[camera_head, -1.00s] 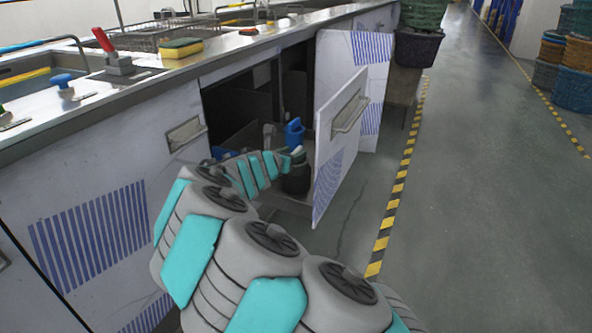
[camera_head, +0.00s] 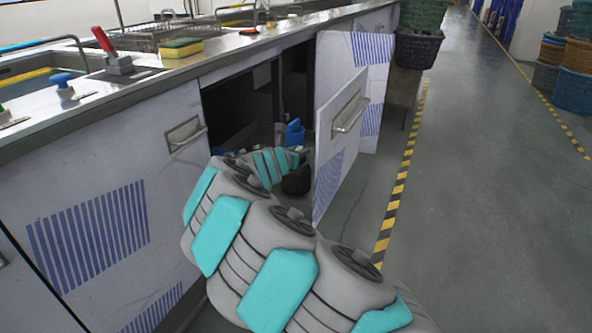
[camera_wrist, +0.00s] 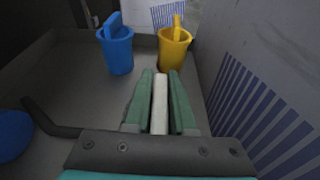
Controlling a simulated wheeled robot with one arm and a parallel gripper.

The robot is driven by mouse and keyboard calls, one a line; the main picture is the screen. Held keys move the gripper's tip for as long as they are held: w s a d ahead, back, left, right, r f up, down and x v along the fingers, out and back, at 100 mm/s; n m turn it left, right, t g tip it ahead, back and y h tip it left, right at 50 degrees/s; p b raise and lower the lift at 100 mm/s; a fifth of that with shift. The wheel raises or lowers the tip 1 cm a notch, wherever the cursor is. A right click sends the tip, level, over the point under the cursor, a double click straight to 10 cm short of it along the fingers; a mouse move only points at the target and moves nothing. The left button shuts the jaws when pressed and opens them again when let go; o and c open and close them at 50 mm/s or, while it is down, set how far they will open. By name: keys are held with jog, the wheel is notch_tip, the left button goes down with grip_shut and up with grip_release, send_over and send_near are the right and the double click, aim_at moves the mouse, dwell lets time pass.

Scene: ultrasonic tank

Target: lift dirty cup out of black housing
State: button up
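In the wrist view, a blue cup (camera_wrist: 119,54) and a yellow cup (camera_wrist: 173,54) stand upright side by side at the far end of the compartment, each with a matching piece rising from its rim. No dirt shows clearly on either. My gripper (camera_wrist: 160,78) points toward them, closest in line with the yellow cup but apart from both. A white strip lies between its green fingers; I cannot tell whether it is pads or a held thing. In the head view a blue cup (camera_head: 294,133) shows inside the dark cabinet opening. I cannot single out a black housing.
The open cabinet door (camera_head: 343,135) stands to the right of the opening. In the wrist view, a striped panel (camera_wrist: 245,85) runs close along the right and a blue rounded thing (camera_wrist: 12,135) sits at the left edge. Above is a steel counter (camera_head: 215,50) with a sponge (camera_head: 182,48).

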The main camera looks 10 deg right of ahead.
grip_shut()
jog(key=shift+r, duration=0.1)
dwell(0.3)
